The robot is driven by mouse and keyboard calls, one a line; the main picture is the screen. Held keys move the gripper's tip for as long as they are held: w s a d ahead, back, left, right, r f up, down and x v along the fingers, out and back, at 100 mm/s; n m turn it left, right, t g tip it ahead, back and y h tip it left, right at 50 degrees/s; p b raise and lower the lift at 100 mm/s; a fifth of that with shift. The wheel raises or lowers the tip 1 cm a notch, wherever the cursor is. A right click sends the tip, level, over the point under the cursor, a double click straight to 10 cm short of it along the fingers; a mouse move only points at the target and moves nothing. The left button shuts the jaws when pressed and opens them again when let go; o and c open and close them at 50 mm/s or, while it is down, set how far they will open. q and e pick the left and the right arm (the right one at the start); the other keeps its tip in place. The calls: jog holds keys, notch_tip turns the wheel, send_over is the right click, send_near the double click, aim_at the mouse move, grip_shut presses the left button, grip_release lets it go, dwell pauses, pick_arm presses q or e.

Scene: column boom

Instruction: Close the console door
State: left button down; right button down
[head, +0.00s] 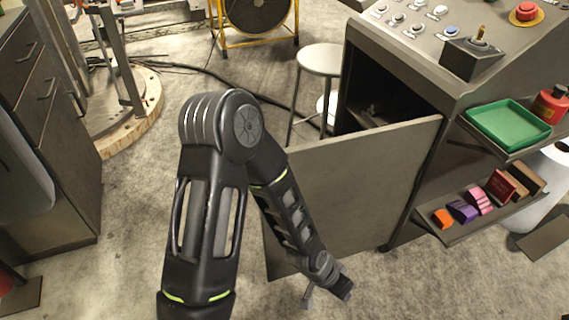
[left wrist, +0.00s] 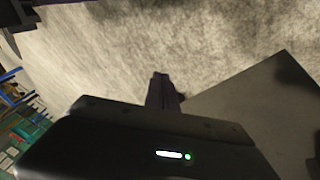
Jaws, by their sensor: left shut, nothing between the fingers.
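The console (head: 395,60) stands at the right with a dark opening in its side. Its grey door (head: 370,185) stands open, swung out toward me from its right edge. My left arm reaches down in front of the door and covers part of its left side. My left gripper (head: 326,290) is shut and empty, low near the door's bottom edge. I cannot tell if it touches the door. In the left wrist view the shut fingers (left wrist: 163,93) point over the floor, with a grey panel, likely the door (left wrist: 265,115), to the right. My right gripper is not in view.
A white stool (head: 320,60) stands behind the door. A shelf with a green tray (head: 508,124) and a lower shelf with small coloured blocks (head: 462,210) stick out from the console. A drawer cabinet (head: 45,130) stands at the left.

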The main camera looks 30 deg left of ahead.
pick_arm(q)
jog(key=w+a+r+m+y+p, duration=0.15)
jog(key=r+m+p, duration=0.35)
jog(key=r, duration=0.5)
jog(key=w+a+r+m+p, duration=0.2)
jog(key=a+r+m+p, duration=0.15)
jog(key=r, duration=0.65)
jog(key=w+a+r+m+y+p, duration=0.1)
jog(key=w+a+r+m+p, duration=0.1)
jog(key=r+m+p, duration=0.6)
jog(key=s+a+r+m+g+y+b, duration=0.1)
jog(key=s+a+r+m+y, duration=0.2)
jog(key=a+r+m, duration=0.4)
jog(key=shift+s+a+r+y, duration=0.25)
jog(key=shift+a+r+y, duration=0.2)
jog(key=shift+a, duration=0.75)
jog(key=shift+f, duration=0.1)
